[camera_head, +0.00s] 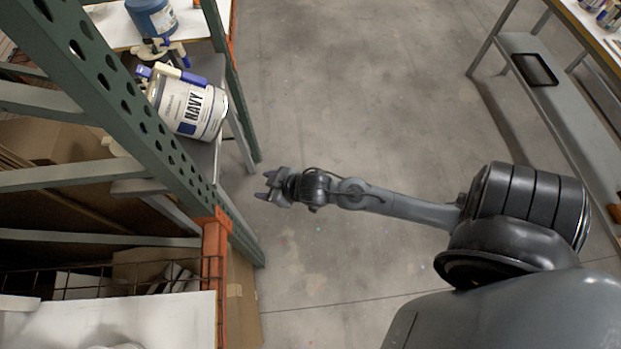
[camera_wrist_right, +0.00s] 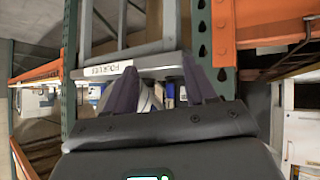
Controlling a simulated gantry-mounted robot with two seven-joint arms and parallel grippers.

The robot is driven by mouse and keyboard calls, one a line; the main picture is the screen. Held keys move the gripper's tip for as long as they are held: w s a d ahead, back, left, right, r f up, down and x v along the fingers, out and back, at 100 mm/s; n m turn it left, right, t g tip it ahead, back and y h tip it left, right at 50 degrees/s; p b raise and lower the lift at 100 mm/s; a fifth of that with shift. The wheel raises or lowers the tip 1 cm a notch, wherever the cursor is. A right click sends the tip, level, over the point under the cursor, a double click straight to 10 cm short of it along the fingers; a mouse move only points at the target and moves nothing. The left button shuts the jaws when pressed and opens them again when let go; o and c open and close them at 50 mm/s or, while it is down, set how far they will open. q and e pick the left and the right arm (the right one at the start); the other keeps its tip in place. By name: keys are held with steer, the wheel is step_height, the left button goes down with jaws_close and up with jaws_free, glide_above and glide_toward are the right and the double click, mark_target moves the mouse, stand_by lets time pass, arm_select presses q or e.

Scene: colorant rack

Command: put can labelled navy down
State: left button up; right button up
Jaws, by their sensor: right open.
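The can labelled NAVY (camera_head: 190,108) is white with a dark blue patch on its label and a blue-and-white top piece. It sits on a grey shelf (camera_head: 207,160) of the rack at upper left in the head view, partly behind a green post. My right gripper (camera_head: 270,187) is over the aisle, to the right of and below the can in the picture, apart from it. It is open and empty. In the right wrist view its two fingers (camera_wrist_right: 160,85) are spread and point toward the shelf edge. My left gripper is not in view.
The green perforated rack post (camera_head: 140,115) and orange beam (camera_head: 214,262) stand close to my right gripper. A blue container (camera_head: 150,17) stands behind the can. A bench (camera_head: 560,110) with a black tray (camera_head: 535,69) is at right. The floor between is clear.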

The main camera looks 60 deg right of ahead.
steer(key=s+a+g, duration=0.2)
steer(key=s+g, duration=0.1)
steer(key=s, duration=0.5)
steer(key=s+a+r+g, duration=0.1)
steer(key=s+a+g, duration=0.1)
steer(key=s, duration=0.6)
steer(key=shift+s+a+m+g, duration=0.15)
steer(key=shift+a+m+g, duration=0.2)
steer(key=shift+g, duration=0.35)
steer(key=shift+d+f, duration=0.1)
